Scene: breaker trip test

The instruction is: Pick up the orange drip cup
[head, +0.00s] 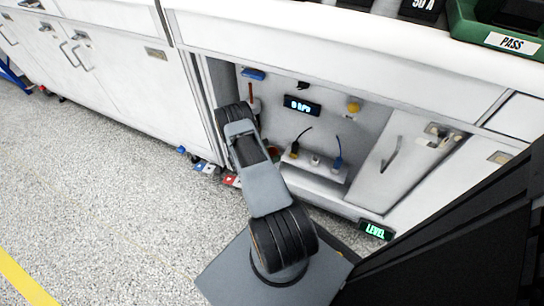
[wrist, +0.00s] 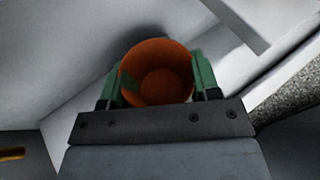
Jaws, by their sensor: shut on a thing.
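The orange drip cup (wrist: 160,62) is in the middle of the wrist view, its round open mouth facing the camera; it looks empty. The green fingers of my gripper (wrist: 158,86) are on its left and right sides, shut on it. In the head view my own arm hides the gripper and most of the cup. A small orange patch, likely the cup (head: 273,151), shows just right of my arm. I cannot tell whether the cup touches the surface under it.
My arm reaches into an open cabinet bay. Inside are a lit display (head: 302,105), a yellow knob (head: 353,106) and a white ledge (head: 316,167) with plugs. A door with a handle (head: 391,154) stands at the right. Red and blue items (head: 206,167) lie on the floor by the cabinet.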

